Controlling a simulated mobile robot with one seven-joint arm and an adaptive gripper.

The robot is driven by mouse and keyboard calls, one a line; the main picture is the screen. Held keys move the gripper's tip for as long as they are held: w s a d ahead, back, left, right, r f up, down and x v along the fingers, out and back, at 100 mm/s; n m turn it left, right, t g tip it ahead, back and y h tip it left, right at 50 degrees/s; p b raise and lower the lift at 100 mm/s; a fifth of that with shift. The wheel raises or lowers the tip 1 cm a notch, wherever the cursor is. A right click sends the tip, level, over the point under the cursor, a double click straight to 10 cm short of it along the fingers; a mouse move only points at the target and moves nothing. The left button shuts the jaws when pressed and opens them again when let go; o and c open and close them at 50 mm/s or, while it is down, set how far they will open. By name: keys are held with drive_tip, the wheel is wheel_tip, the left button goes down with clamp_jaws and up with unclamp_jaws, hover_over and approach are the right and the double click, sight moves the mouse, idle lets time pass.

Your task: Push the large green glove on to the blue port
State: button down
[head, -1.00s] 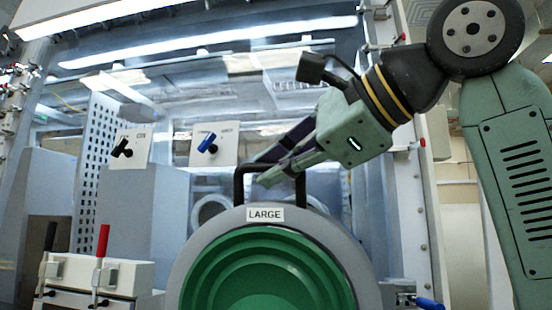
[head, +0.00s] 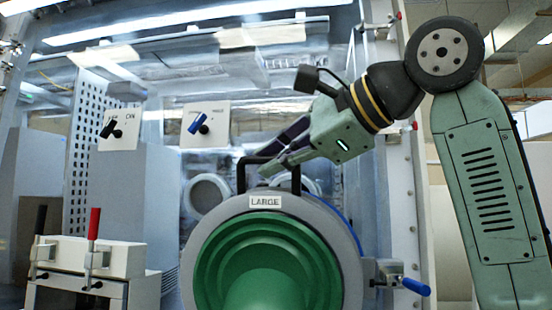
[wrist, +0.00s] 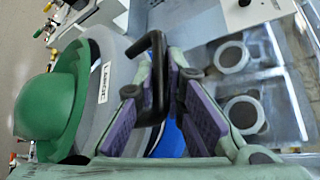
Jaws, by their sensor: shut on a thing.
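The large green glove (head: 268,262) is a ribbed green cone in a thick grey ring with a "LARGE" label (head: 265,202) and a black handle (head: 241,178) on top. It also shows at the left in the wrist view (wrist: 45,107). My gripper (head: 264,168) is shut on the handle, with a finger on each side of the bar in the wrist view (wrist: 150,98). The blue port (head: 347,222) shows only as a thin edge behind the ring's right side, and as a blue patch in the wrist view (wrist: 170,142). The ring hides the rest; I cannot tell whether they touch.
A blue-handled clamp (head: 415,287) sticks out right of the ring. A white fixture with a red lever (head: 94,222) stands at lower left. Two switch panels (head: 205,125) and round openings (head: 207,193) are at the back. A post (head: 405,180) stands beside my arm.

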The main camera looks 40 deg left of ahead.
drive_tip(key=shift+w+a+f+p, duration=0.15)
drive_tip(key=shift+w+a+p, duration=0.45)
drive_tip(key=shift+w, duration=0.5)
drive_tip(key=shift+w+a+f+p, duration=0.1)
drive_tip(key=shift+w+a+p, duration=0.5)
drive_tip(key=shift+w, duration=0.5)
drive_tip(key=shift+w+a+f+p, duration=0.15)
drive_tip(key=shift+w+a+p, duration=0.3)
drive_tip(key=shift+w+a, duration=0.5)
idle(2.4)
drive_tip(key=c, duration=1.6)
unclamp_jaws()
drive_tip(key=shift+w+d, duration=0.15)
drive_tip(key=shift+f, duration=0.1)
drive_tip(key=shift+d, duration=0.1)
drive_tip(key=v, duration=1.2)
drive_tip(key=shift+f, duration=0.1)
